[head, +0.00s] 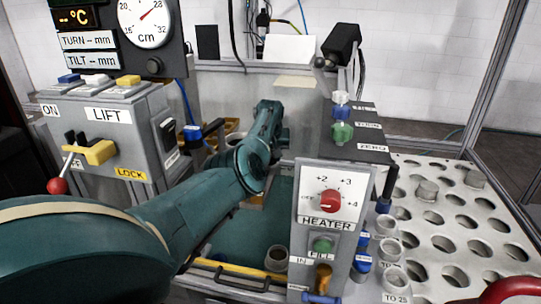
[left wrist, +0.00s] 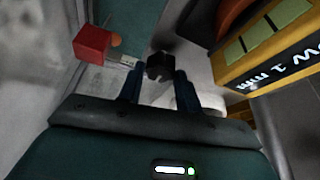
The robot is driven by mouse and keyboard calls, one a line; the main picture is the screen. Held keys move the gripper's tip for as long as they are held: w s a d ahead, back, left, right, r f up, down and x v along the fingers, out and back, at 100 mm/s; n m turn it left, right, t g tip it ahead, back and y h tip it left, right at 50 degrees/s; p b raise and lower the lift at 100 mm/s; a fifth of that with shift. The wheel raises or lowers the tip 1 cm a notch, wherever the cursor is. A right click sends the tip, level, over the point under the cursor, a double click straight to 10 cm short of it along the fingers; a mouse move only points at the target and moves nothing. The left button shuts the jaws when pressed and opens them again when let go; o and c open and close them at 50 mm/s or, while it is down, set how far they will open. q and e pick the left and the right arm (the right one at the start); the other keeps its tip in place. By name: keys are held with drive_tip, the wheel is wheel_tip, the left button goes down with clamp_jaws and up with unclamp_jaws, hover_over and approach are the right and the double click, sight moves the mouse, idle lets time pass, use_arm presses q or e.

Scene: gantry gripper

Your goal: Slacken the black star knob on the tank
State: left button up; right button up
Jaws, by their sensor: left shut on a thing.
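In the left wrist view the black star knob (left wrist: 160,66) sits at the tips of my left gripper (left wrist: 159,82). The two dark blue fingers stand on either side of it, shut on it. In the head view my left arm reaches in from the left toward the tank (head: 232,243), behind the heater panel. The gripper's fingers and the knob are hidden there behind my arm and the panel. My right gripper does not show in either view.
The heater panel (head: 331,247) with a red dial stands close to the right of my left arm. The lift box (head: 100,112) with a red-ended lever is at the left. A perforated rack (head: 447,212) is at the right. A red block (left wrist: 92,45) shows near the knob.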

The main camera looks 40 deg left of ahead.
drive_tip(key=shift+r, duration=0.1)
use_arm(q)
drive_tip(key=o, duration=1)
drive_tip(key=shift+s+r+p, duration=0.1)
drive_tip(key=shift+r+p, duration=0.3)
drive_tip(key=shift+r, duration=0.1)
drive_tip(key=p+v, duration=0.1)
drive_tip(key=v, duration=1.1)
drive_tip(key=shift+d+p, duration=0.1)
drive_tip(key=shift+p, duration=0.3)
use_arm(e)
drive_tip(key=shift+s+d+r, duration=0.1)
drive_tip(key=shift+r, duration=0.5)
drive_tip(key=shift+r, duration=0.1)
